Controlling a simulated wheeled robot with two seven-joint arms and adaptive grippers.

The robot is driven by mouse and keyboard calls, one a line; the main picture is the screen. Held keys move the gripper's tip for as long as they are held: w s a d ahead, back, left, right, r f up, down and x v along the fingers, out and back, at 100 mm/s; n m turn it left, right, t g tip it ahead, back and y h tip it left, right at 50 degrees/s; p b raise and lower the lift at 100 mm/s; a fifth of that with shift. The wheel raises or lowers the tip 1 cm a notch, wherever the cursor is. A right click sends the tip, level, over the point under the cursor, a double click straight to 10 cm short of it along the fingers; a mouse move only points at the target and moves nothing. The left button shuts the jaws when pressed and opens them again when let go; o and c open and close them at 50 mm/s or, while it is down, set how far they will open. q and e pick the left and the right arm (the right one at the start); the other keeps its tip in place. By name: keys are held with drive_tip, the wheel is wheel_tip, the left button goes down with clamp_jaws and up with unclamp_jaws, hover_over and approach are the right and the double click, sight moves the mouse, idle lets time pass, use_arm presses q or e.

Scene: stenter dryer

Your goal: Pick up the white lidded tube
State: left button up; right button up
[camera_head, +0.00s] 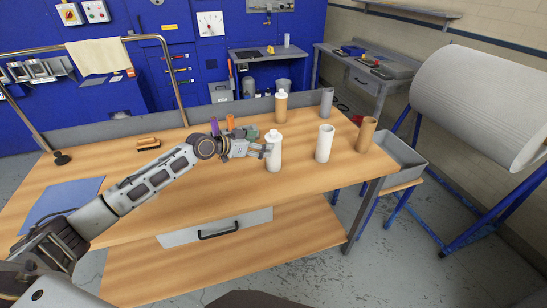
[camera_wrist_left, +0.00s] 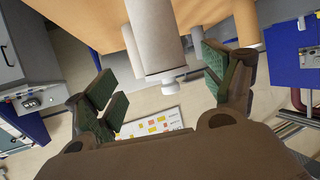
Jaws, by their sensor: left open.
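The white lidded tube (camera_head: 273,157) stands upright on the wooden table, its narrower white lid on top. In the left wrist view, the tube (camera_wrist_left: 153,38) hangs upside down in the picture, lid (camera_wrist_left: 166,82) toward the camera. My left gripper (camera_head: 264,149) is at the tube's left side, near its upper part. In the wrist view, its green-padded fingers (camera_wrist_left: 162,80) are spread apart, with the tube in the gap between them. I cannot tell whether either finger touches it. My right gripper is not in view.
An open white tube (camera_head: 325,145) and a brown tube (camera_head: 367,136) stand to the right. A tan tube with white lid (camera_head: 281,107) and a grey tube (camera_head: 326,103) stand behind. A blue sheet (camera_head: 60,199) lies at left. The table front is clear.

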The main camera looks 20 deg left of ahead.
sight(267, 142)
use_arm(q)
drive_tip(key=shift+x, duration=1.1)
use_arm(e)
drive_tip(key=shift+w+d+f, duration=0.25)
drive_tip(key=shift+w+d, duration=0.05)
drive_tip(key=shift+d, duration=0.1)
use_arm(q)
drive_tip(key=shift+b+x, duration=0.7)
drive_tip(key=shift+x, duration=0.35)
drive_tip(key=shift+b+x, duration=0.55)
drive_tip(key=shift+x, duration=0.8)
drive_tip(key=shift+w, duration=0.3)
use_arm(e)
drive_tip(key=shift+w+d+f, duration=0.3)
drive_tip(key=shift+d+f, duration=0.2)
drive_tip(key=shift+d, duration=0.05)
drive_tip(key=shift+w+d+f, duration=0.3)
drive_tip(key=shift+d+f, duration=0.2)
